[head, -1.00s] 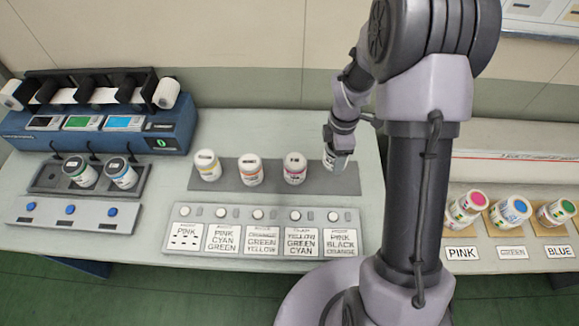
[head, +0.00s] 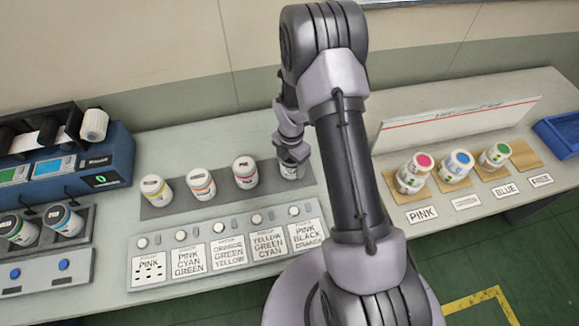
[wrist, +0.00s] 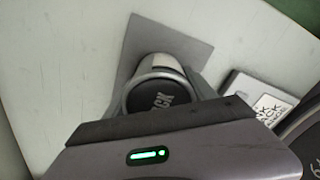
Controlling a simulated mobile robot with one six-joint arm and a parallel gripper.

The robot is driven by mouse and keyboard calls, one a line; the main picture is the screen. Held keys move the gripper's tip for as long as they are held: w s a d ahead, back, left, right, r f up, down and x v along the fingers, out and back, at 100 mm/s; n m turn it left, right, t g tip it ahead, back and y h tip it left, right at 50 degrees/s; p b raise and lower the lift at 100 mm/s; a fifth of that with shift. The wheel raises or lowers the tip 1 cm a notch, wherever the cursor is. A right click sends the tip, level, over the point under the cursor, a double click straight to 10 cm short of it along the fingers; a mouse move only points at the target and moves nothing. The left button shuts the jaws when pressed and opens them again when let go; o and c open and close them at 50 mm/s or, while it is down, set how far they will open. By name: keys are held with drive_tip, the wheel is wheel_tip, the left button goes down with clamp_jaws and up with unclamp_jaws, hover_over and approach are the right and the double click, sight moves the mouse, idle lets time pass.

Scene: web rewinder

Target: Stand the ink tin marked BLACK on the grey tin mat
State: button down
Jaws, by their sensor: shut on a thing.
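The tin marked BLACK (wrist: 158,98) is in my gripper (wrist: 152,108); its dark lid shows the letters "CK" in the wrist view. In the head view the tin (head: 292,170) is at the right end of the grey tin mat (head: 215,198), partly hidden by my gripper (head: 292,152). The mat (wrist: 185,45) also shows behind the tin in the wrist view. The tin looks upright and very low over the mat or touching it; I cannot tell which. My gripper is shut on it.
Three white tins (head: 201,184) stand in a row on the mat, left of mine. A button panel with label cards (head: 225,250) lies in front. Tins with coloured lids (head: 456,165) stand to the right. The blue machine (head: 70,170) is at the left.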

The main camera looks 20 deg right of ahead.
drive_tip(key=shift+w+f, duration=0.1)
drive_tip(key=shift+f, duration=0.05)
drive_tip(key=shift+f, duration=0.15)
drive_tip(key=shift+c, duration=1.5)
unclamp_jaws()
